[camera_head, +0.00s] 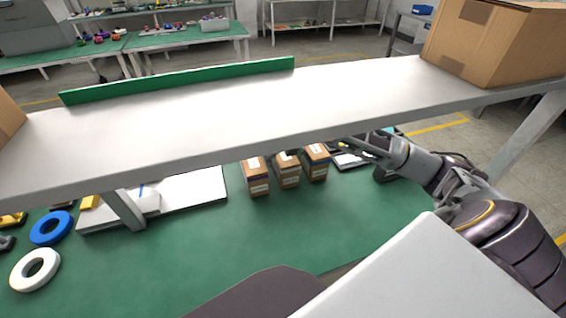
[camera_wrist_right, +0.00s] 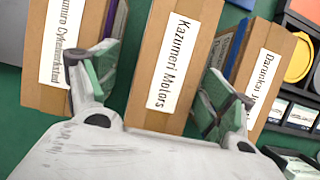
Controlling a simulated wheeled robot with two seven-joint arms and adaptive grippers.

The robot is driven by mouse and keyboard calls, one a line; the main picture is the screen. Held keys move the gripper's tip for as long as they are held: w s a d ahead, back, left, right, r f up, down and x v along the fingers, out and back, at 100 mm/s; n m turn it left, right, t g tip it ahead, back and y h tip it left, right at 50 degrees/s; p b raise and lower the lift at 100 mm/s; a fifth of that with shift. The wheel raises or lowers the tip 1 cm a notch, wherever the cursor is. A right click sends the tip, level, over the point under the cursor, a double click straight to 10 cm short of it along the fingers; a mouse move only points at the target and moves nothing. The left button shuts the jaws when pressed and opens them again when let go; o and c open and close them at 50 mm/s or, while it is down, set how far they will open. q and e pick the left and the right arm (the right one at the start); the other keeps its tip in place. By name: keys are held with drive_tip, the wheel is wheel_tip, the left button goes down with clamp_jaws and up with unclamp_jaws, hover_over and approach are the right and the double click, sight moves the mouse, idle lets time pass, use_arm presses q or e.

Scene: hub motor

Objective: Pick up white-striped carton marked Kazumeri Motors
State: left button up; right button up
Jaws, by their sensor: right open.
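The carton marked Kazumeri Motors (camera_wrist_right: 187,30) is brown with a white label and stands in the middle of three similar cartons. By that order, it is the middle carton (camera_head: 288,172) under the shelf in the head view. My right gripper (camera_wrist_right: 162,88) is open in the right wrist view, with one green-padded finger on each side of this carton. Whether the pads touch it cannot be told. In the head view the right gripper (camera_head: 358,148) reaches in from the right, partly hidden by the shelf edge. My left gripper is not in view.
Neighbouring cartons stand close on the left (camera_wrist_right: 72,40) and right (camera_wrist_right: 268,68), the latter marked Darunkai. Dark parts trays (camera_wrist_right: 297,105) lie further right. A grey shelf (camera_head: 240,110) overhangs the cartons. The green mat (camera_head: 200,250) in front is clear.

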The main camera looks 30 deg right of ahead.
drive_tip(key=shift+d+x, duration=0.2)
drive_tip(key=shift+x, duration=1.1)
drive_tip(key=shift+d+x, duration=0.2)
drive_tip(key=shift+x, duration=1.05)
drive_tip(key=shift+c, duration=0.2)
drive_tip(key=c, duration=1.2)
drive_tip(key=shift+r, duration=0.15)
wheel_tip(320, 180, up, 18)
drive_tip(key=shift+f+p, duration=0.1)
drive_tip(key=shift+p, duration=0.3)
